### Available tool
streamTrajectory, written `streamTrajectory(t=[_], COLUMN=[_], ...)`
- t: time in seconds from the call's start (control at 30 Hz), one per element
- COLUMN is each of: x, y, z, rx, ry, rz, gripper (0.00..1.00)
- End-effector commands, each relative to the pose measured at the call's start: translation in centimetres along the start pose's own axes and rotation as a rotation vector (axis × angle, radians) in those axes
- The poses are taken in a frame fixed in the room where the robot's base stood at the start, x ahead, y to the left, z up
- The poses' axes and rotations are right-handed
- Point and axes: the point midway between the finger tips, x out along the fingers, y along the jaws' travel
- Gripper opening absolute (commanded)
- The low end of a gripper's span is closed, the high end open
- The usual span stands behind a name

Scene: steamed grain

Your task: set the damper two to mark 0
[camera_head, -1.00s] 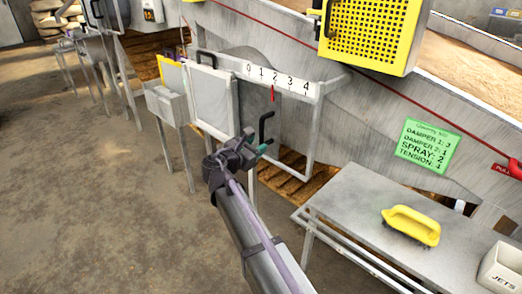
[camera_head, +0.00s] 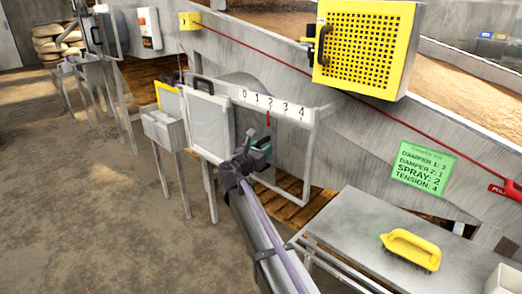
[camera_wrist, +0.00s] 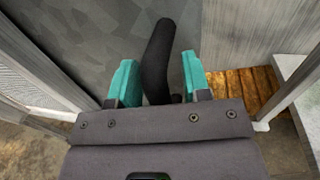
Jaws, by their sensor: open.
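A damper has a white scale (camera_head: 277,105) marked 0 to 4, and its red pointer (camera_head: 268,119) stands at mark 2. I cannot read a damper number on it. Its black handle (camera_wrist: 158,55) stands up between the teal fingers of my gripper (camera_wrist: 158,82) in the wrist view. In the head view my gripper (camera_head: 259,150) is just below the scale and hides most of the handle. The fingers are open, with a visible gap on each side of the handle. I cannot tell whether anything touches lower down.
A green sign (camera_head: 423,168) lists damper, spray and tension numbers. A yellow perforated guard (camera_head: 365,45) is above right. A grey bench (camera_head: 360,225) with a yellow-handled brush (camera_head: 410,250) stands at the right. A metal frame leg (camera_head: 309,165) is right of the gripper. Open floor lies left.

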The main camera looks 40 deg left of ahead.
Motion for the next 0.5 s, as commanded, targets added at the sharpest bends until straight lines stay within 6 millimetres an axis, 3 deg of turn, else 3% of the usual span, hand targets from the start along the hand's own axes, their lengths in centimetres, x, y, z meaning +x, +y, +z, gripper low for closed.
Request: streamTrajectory(t=[0.13,0.5], x=[-0.05,-0.08], y=[-0.01,-0.01], z=[0.00,-0.01], rx=[0.000,0.000], ry=[0.000,0.000], rz=[0.000,0.000], gripper=[0.43,0.07])
